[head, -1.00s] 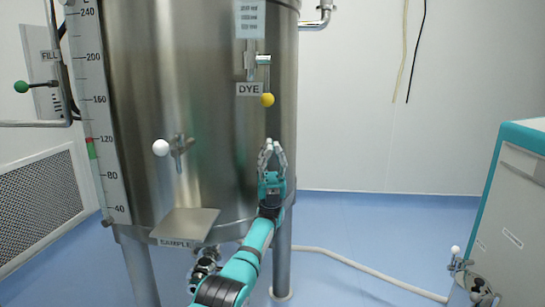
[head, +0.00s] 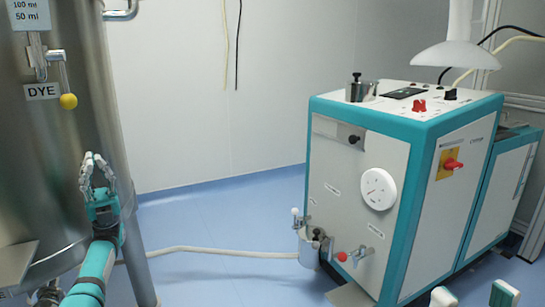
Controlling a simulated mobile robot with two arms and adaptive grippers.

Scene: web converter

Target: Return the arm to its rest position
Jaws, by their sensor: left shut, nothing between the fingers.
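My left gripper (head: 96,172) shows at the left of the head view, at the end of the teal arm (head: 96,262) that comes up from the bottom left. Its fingers point upward and are shut with nothing between them. It is in front of the lower right side of the steel tank (head: 85,120), below the yellow-knobbed DYE lever (head: 68,101). I cannot tell how far it is from the tank wall. My right gripper does not show.
A teal and white machine (head: 365,165) stands at the right, with a red-knobbed valve (head: 342,256) low on its front. A pale hose (head: 220,252) runs along the blue floor (head: 215,215) toward it. The floor between tank and machine is otherwise clear.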

